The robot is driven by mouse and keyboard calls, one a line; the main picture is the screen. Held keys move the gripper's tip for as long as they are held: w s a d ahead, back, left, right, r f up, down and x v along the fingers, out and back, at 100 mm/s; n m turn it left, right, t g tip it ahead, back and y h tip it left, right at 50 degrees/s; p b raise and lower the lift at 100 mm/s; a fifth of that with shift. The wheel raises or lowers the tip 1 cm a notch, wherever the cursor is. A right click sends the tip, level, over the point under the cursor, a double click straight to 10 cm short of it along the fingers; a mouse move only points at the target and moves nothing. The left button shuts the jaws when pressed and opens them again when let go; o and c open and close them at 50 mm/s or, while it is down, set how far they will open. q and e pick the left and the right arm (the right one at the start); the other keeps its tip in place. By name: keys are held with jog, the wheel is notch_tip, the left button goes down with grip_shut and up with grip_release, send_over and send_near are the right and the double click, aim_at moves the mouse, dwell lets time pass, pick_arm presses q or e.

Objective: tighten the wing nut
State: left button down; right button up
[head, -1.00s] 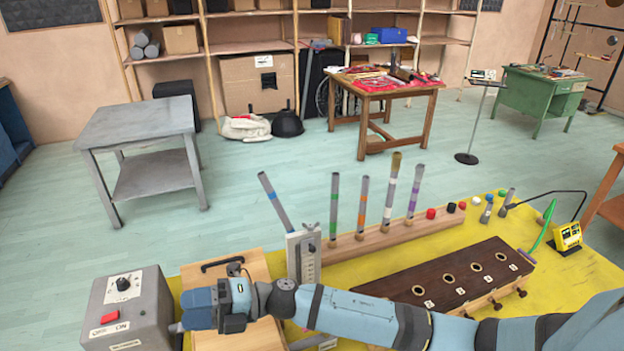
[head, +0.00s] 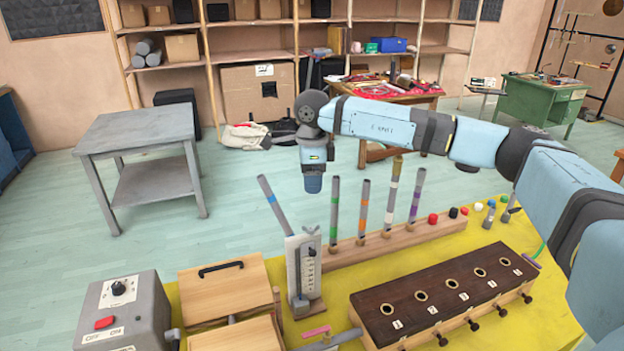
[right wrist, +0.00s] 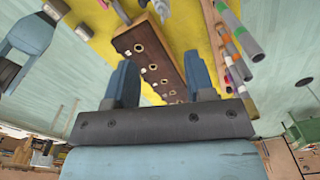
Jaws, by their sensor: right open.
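A grey tube with a blue band (head: 273,204) leans at the stand. My right gripper (head: 313,186) hangs pointing down above and behind the stand, clear of it. In the right wrist view its two fingers (right wrist: 163,72) are apart with nothing between them.
A dark numbered box with holes (head: 440,296) lies right of the stand. A wooden rail (head: 400,236) with banded tubes stands behind it. A grey control box (head: 122,308) and wooden boxes (head: 224,288) are at the left. A grey table (head: 140,130) stands apart behind.

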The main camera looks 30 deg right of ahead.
aim_at(312, 228)
notch_tip(312, 228, down, 14)
jog(key=shift+r+p, duration=0.2)
jog(key=shift+p, duration=0.95)
grip_shut()
jog(key=shift+m, duration=2)
jog(key=m+p, duration=0.1)
jog(key=m, duration=0.3)
